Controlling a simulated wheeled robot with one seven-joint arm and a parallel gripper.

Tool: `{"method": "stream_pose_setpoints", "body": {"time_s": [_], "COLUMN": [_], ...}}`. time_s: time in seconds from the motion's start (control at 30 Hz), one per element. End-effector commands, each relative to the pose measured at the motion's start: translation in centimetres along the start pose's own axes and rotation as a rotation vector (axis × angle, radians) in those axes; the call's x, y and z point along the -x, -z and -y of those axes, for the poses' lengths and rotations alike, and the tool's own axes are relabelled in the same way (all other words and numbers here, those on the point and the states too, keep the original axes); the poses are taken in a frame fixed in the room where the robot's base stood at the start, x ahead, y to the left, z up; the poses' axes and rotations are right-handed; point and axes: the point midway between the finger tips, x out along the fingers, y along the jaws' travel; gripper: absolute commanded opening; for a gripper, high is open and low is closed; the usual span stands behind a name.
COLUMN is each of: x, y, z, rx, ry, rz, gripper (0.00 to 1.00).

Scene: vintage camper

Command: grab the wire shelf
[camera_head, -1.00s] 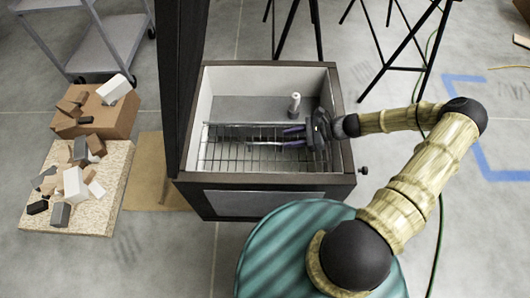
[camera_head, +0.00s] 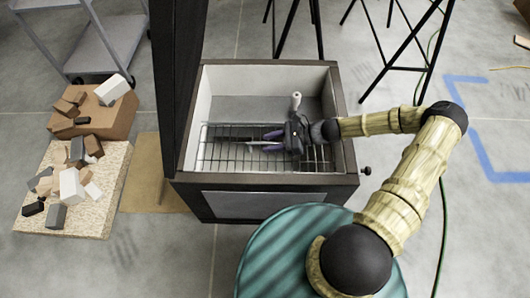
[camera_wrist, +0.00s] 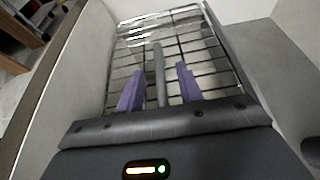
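The wire shelf (camera_head: 222,157) is a dark metal grid lying inside the open box, towards its front; it also fills the upper middle of the wrist view (camera_wrist: 205,48). A narrow grey bar (camera_wrist: 159,72) runs along its middle. My gripper (camera_head: 268,141) is over the right half of the shelf, pointing left. Its two purple fingers are apart, one on each side of the grey bar in the wrist view (camera_wrist: 160,78). No contact with the bar is visible. Finger height above the grid is hard to tell. My gripper's body hides part of the shelf's right side.
The box (camera_head: 318,180) has pale inner walls and a dark rim around the shelf. A small white upright thing (camera_head: 296,101) stands behind my gripper. A tall dark panel (camera_head: 178,75) rises at the box's left. Boards with blocks (camera_head: 72,195) lie further left.

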Motion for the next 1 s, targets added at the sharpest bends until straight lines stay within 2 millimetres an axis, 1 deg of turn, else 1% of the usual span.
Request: {"method": "stream_pose_setpoints", "body": {"time_s": [0.5,0.57,0.6,0.7,1.0], "x": [0.03,0.03,0.03,0.03,0.03], "y": [-0.02,-0.01,-0.01,-0.01,-0.01], "z": [0.02,0.02,0.02,0.02,0.01], "rx": [-0.001,-0.001,-0.001,-0.001,-0.001], "ry": [0.001,0.001,0.001,0.001,0.001], "rz": [0.000,0.000,0.000,0.000,0.000], "gripper": [0.36,0.24,0.17,0.00,0.00]}}
